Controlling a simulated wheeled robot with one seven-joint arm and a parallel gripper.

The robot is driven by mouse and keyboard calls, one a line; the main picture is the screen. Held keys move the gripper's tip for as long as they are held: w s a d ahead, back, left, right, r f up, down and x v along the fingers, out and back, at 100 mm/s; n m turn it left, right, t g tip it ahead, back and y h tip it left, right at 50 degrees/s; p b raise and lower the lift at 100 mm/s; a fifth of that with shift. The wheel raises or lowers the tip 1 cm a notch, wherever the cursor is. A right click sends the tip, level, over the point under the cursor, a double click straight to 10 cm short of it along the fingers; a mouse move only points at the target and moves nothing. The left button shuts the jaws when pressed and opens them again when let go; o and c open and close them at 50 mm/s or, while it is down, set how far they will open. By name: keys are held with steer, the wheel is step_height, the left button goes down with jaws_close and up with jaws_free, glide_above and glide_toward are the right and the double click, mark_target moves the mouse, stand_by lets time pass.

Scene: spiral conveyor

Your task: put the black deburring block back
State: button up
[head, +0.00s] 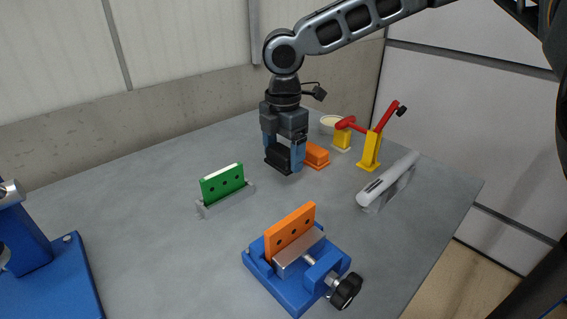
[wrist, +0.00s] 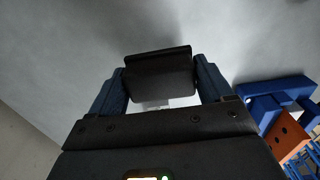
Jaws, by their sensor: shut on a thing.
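The black deburring block (head: 278,160) is between the blue fingers of my gripper (head: 284,154), low at the back middle of the grey table. In the wrist view the black block (wrist: 160,74) spans the gap between both fingers of my gripper (wrist: 158,85), which is shut on it. The fingers partly cover the block in the head view. I cannot tell whether its underside touches the table. An orange block (head: 317,154) sits on the table just right of my gripper.
A green plate in a grey holder (head: 223,187) stands front left. A blue vise (head: 300,272) holds an orange plate (head: 290,232) in front. The table's left middle is clear.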

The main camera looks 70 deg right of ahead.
mark_target(286, 148)
steer(key=shift+f+p, duration=0.6)
steer(key=shift+f, duration=0.9)
steer(key=shift+f, duration=0.2)
steer(key=shift+f, duration=0.2)
steer(key=o, duration=0.9)
steer(key=shift+b, duration=0.7)
steer(key=r, duration=0.8)
steer(key=shift+s+d+r, duration=0.1)
steer(key=shift+s+d, duration=0.05)
steer(key=shift+d, duration=0.15)
